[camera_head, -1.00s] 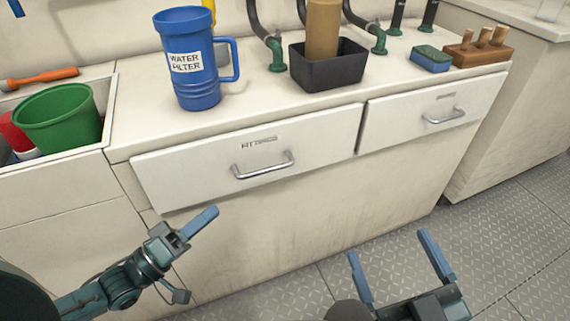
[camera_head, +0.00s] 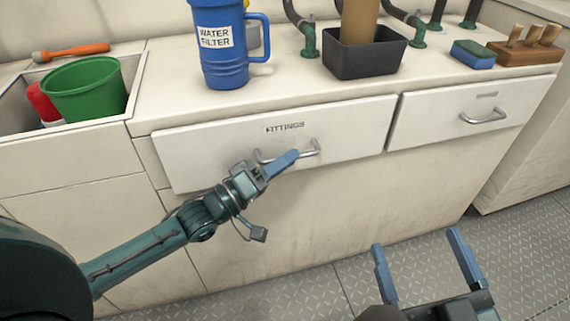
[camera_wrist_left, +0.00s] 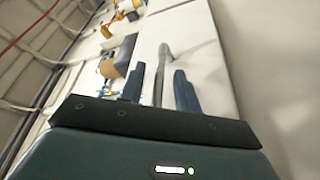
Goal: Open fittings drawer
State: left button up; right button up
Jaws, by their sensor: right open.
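The fittings drawer (camera_head: 355,125) is a white front labelled "FITTINGS", and it looks closed in the cabinet. Its silver bar handle (camera_head: 312,150) is partly hidden behind my left gripper (camera_head: 284,161), which reaches in from the lower left. In the left wrist view the handle (camera_wrist_left: 162,62) runs between the two blue fingers of my left gripper (camera_wrist_left: 158,88). The fingers stand apart with gaps beside the bar; I cannot tell whether either touches it. My right gripper (camera_head: 418,255) is open and empty, low over the floor, away from the cabinet.
A second drawer (camera_head: 430,125) with its own handle lies to the right. On the counter stand a blue water filter jug (camera_head: 222,60), a black bin (camera_head: 362,62), a sponge (camera_head: 473,53) and a wooden block (camera_head: 515,55). A green bucket (camera_head: 88,88) sits in a left recess.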

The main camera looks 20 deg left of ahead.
pick_arm(q)
jog(key=shift+w+d, duration=0.15)
grip_shut()
dwell(0.4)
